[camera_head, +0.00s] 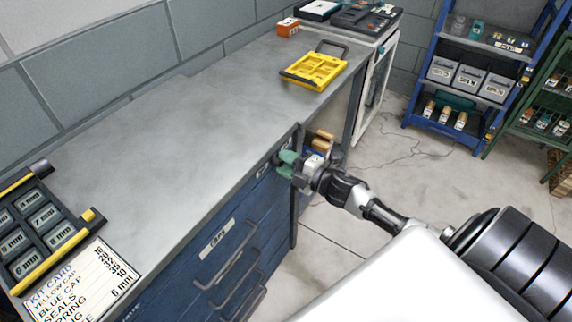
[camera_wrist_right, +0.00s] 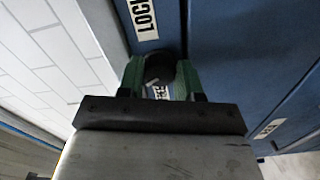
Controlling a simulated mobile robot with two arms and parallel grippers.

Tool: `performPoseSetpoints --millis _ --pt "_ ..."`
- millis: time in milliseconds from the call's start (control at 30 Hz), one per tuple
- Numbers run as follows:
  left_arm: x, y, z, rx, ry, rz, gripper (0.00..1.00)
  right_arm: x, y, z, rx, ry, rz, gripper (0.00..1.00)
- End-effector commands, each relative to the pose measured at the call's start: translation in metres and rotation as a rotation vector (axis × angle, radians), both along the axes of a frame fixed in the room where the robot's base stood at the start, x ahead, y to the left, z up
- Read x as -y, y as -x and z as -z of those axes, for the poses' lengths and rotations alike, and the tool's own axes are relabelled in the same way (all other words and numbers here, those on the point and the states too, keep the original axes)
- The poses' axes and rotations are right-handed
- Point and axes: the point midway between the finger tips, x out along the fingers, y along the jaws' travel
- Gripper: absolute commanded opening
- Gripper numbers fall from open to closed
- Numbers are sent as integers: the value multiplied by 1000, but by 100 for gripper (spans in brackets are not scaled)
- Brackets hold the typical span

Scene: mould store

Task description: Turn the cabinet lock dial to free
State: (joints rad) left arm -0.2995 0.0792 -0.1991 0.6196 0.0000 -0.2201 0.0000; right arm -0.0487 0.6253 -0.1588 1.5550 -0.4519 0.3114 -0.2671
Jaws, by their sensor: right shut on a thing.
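The blue cabinet (camera_head: 215,262) stands under the grey worktop, with drawers and dark bar handles on its front. My right gripper (camera_head: 285,163) is at the upper right of that front, and its green fingers hide the dial in the head view. In the right wrist view my right gripper (camera_wrist_right: 160,74) is shut on the dark round lock dial (camera_wrist_right: 160,64), one finger on each side. A white label (camera_wrist_right: 143,18) reading LOCK is beside the dial. Another label at the dial is partly hidden between the fingers, and the dial's setting cannot be told. My left gripper is not in view.
A yellow tray (camera_head: 336,70) and an orange box (camera_head: 288,27) sit at the worktop's far end. A part organiser (camera_head: 59,236) and a kit card (camera_head: 92,281) lie at the near left. A blue shelf rack (camera_head: 412,100) stands beyond open floor. Mid-worktop is clear.

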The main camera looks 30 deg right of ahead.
Motion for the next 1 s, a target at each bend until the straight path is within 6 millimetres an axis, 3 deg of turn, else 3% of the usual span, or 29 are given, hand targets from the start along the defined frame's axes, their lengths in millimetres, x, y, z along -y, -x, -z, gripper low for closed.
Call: performPoseSetpoints --millis 400,1000 --pt "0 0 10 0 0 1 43 0 0 0 86 211 -1 11" --pt "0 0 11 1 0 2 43 0 0 0 104 256 -1 11"
